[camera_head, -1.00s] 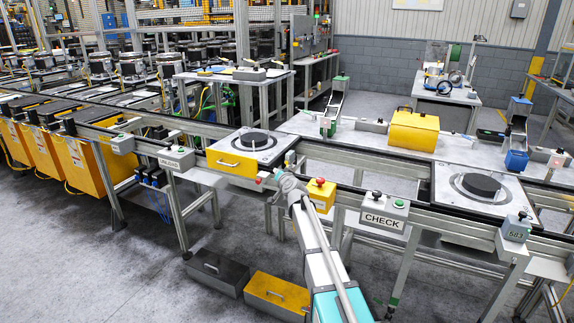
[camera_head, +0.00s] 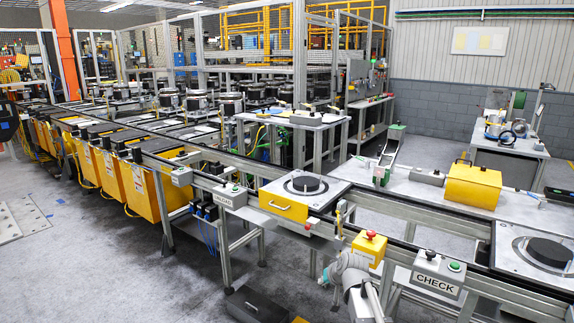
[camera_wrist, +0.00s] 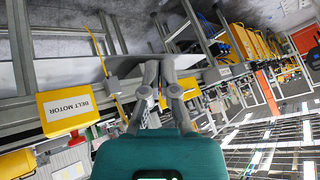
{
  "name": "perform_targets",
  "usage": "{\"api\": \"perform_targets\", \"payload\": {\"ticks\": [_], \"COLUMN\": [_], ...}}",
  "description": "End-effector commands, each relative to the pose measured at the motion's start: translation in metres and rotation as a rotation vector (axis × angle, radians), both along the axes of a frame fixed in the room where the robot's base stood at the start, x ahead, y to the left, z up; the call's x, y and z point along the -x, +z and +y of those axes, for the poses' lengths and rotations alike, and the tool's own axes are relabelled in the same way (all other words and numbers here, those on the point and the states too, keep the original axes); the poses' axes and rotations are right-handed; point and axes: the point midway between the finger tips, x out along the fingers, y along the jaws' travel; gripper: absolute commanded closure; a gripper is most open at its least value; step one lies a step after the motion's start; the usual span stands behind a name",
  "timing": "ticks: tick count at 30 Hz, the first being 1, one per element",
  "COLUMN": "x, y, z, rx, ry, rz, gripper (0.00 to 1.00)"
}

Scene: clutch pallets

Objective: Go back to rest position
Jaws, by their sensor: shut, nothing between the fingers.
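My gripper (camera_wrist: 160,60) is in the wrist view, its two grey fingers close together with nothing between them. It is apart from the yellow belt motor box (camera_wrist: 72,108), which shows upside down to its left with a red button. In the head view, a grey joint of my arm (camera_head: 347,268) shows at the bottom, in front of the yellow button box (camera_head: 369,248). My gripper cannot be made out in the head view.
The conveyor line (camera_head: 400,236) crosses the head view. The CHECK panel (camera_head: 435,283) is right of my arm. A dark box (camera_head: 255,305) lies on the floor.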

Motion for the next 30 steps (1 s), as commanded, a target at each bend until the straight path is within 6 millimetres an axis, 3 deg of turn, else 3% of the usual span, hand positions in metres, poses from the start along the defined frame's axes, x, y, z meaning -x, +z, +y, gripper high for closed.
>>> {"api": "perform_targets", "payload": {"ticks": [1,9,15,20,30], "x": [0.028,0.143,0.198,0.212,0.212], "y": [-0.002,-0.017,-0.017,-0.016,-0.017], "z": [-0.003,-0.029,-0.046,-0.052,-0.052], "rx": [0.031,0.219,0.313,0.340,0.341], "ry": [0.013,0.037,0.020,0.010,0.011], "rz": [0.056,0.383,0.545,0.592,0.594], "gripper": [1.00,1.00,1.00,1.00,1.00]}}
